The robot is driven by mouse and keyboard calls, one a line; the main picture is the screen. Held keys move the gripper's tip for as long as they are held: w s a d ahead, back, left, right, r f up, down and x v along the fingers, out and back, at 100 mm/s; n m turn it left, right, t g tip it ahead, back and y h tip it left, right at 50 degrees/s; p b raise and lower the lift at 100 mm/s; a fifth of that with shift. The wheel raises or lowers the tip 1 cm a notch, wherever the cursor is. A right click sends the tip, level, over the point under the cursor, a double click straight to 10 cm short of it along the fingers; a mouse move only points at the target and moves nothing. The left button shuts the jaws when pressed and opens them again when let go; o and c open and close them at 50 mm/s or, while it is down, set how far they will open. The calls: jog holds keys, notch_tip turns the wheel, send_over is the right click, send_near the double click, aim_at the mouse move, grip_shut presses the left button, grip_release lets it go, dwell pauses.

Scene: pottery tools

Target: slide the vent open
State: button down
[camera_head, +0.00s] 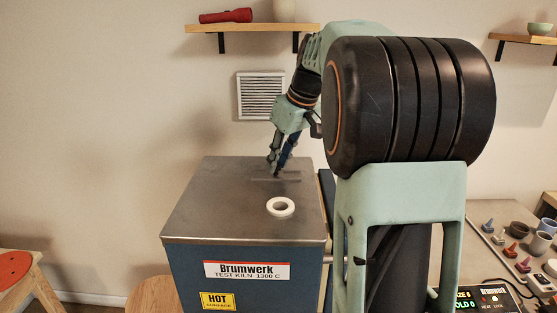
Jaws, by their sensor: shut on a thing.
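The kiln (200,205) is a blue box with a grey metal top, labelled "Brumwerk TEST KILN 1300 C". The vent slider (288,180) shows as a thin dark strip on the top, toward its back right. My gripper (275,173) points down at this strip from above. It is shut on a small part at the strip, which looks like the vent's knob; the fingers mostly hide it. Whether the vent opening is covered cannot be told.
A louvred grille (261,96) is on the wall behind. A shelf (250,27) holds a red torch (226,16). A bench with pots and small tools (510,252) stands at right. A red-topped stool (14,266) is at left. The kiln top's left side is clear.

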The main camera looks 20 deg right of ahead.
jog(key=d, duration=0.1)
jog(key=s+d, duration=0.1)
jog(key=d, duration=0.2)
jog(key=shift+s+d, duration=0.15)
jog(key=shift+s, duration=0.2)
jog(key=c, duration=1.7)
grip_release()
jog(key=shift+d, duration=0.1)
jog(key=shift+c, duration=0.2)
jog(key=shift+r, duration=0.1)
jog(key=v, duration=1.1)
jog(key=shift+s+r, duration=0.2)
jog(key=shift+r, duration=0.2)
